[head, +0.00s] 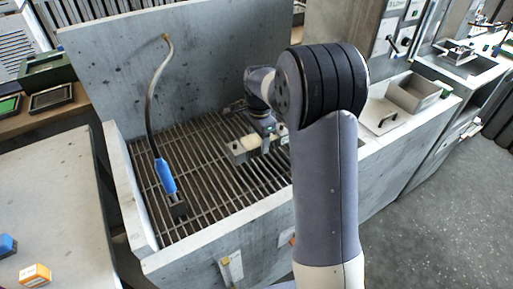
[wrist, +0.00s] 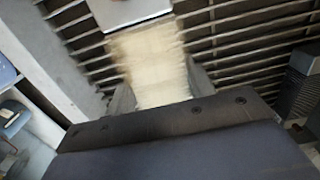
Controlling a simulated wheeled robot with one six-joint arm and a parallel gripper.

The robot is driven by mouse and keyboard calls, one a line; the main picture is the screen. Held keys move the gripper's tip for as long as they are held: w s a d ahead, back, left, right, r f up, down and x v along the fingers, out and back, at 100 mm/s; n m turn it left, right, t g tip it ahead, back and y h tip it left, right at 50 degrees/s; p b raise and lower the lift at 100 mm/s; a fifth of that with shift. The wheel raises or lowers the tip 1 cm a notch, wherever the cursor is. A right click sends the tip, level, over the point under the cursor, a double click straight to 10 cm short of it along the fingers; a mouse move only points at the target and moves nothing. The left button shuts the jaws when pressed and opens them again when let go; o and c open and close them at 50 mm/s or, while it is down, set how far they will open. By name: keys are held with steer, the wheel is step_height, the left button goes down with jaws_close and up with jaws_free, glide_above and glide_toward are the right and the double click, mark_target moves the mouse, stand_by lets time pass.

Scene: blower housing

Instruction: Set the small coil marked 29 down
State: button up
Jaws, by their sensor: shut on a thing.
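A cream-coloured coil (wrist: 150,65) with a rough, wound-looking surface is in front of the jaws in the wrist view. It shows as a small pale patch (head: 250,142) at the gripper in the head view. I cannot read a 29 on it. My gripper (head: 246,149) is shut on the coil, low over the slatted metal grate (head: 205,190) of the grey basin. I cannot tell whether the coil touches the slats. The gripper's dark body hides the coil's near end in the wrist view.
A blue-handled tool (head: 165,176) on a dark hose is at the grate's left. The basin's tall back wall (head: 180,65) rises behind my gripper. A metal bin (head: 414,93) stands on the right ledge. An orange box (head: 35,274) lies on the left table. Much of the grate is bare.

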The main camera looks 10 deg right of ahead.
mark_target(259, 162)
steer(key=shift+f, duration=3.1)
steer(key=shift+f, duration=0.1)
steer(key=o, duration=1.3)
steer(key=shift+f, duration=0.1)
step_height(259, 162, up, 12)
steer(key=shift+r, duration=0.15)
